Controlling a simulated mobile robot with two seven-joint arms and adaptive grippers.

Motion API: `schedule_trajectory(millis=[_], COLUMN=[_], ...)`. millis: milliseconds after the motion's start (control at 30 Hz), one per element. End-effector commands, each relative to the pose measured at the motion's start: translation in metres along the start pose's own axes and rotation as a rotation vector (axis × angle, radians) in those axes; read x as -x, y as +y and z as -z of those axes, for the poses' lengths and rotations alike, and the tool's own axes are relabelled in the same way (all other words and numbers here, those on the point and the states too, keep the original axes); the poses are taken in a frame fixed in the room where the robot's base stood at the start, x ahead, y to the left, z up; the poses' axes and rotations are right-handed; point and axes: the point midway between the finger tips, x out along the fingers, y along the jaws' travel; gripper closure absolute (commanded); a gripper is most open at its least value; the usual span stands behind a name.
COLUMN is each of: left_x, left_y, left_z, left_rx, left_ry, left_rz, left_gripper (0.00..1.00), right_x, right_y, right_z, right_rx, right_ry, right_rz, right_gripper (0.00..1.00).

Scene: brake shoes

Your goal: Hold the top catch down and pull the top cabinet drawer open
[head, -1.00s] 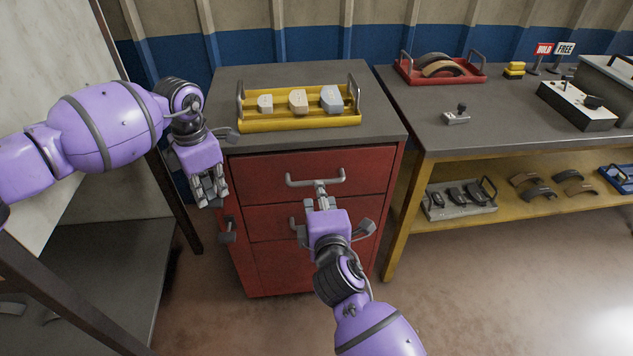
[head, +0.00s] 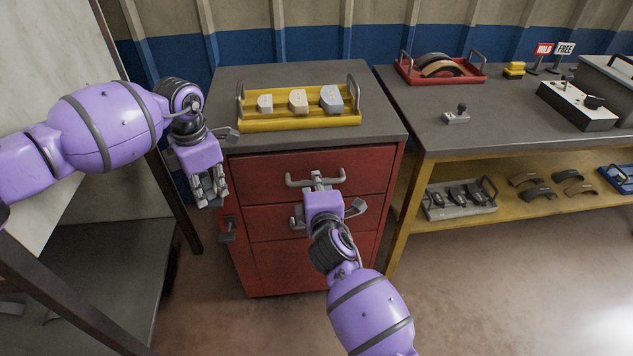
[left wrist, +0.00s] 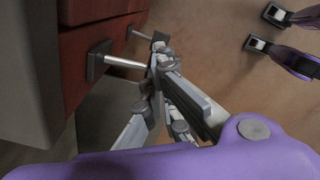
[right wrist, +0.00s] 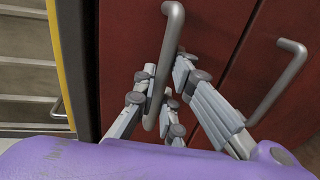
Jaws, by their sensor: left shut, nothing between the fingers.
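The red cabinet's top drawer (head: 262,172) is closed, with a grey bar handle (head: 300,183) on its front. My right gripper (head: 318,180) is at the middle of this handle. In the right wrist view its fingers (right wrist: 163,85) are apart on both sides of the handle bar (right wrist: 172,35); contact is unclear. My left gripper (head: 212,200) is beside the cabinet's left front edge, fingers together and empty. In the left wrist view its fingertips (left wrist: 160,62) are at the outer end of the top catch (left wrist: 120,62). The head view hides this catch behind the gripper. Exact contact is unclear.
A lower catch (head: 228,231) and further drawers lie below. A yellow tray (head: 300,122) with pale blocks stands on the cabinet. A workbench (head: 500,135) is close on the right, a dark-framed stand (head: 100,265) on the left. The floor in front (head: 480,300) is clear.

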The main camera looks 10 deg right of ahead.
Motion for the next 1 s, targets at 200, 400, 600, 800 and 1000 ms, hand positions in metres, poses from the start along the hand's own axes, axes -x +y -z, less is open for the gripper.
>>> schedule_trajectory(millis=[200,400,600,800,1000], left_x=[-0.002,-0.002,-0.001,-0.002,-0.002], left_y=[0.000,0.000,0.000,0.000,0.000], left_z=[0.001,0.001,0.001,0.001,0.001], left_rx=[0.001,0.001,0.001,0.001,0.000], left_ry=[0.003,0.003,0.002,0.003,0.003], left_rz=[0.000,0.000,0.000,0.001,0.001], left_gripper=[1.00,1.00,1.00,1.00,1.00], right_x=[0.000,0.008,0.042,0.050,0.049], right_y=[0.000,-0.003,-0.010,-0.010,-0.010], right_z=[0.000,0.000,0.000,0.000,0.000], right_rx=[0.000,0.000,0.001,0.001,0.001], right_ry=[0.000,0.001,0.000,0.000,0.001], right_rz=[-0.001,0.000,0.001,-0.001,-0.001], right_gripper=[1.00,1.00,1.00,1.00,0.86])
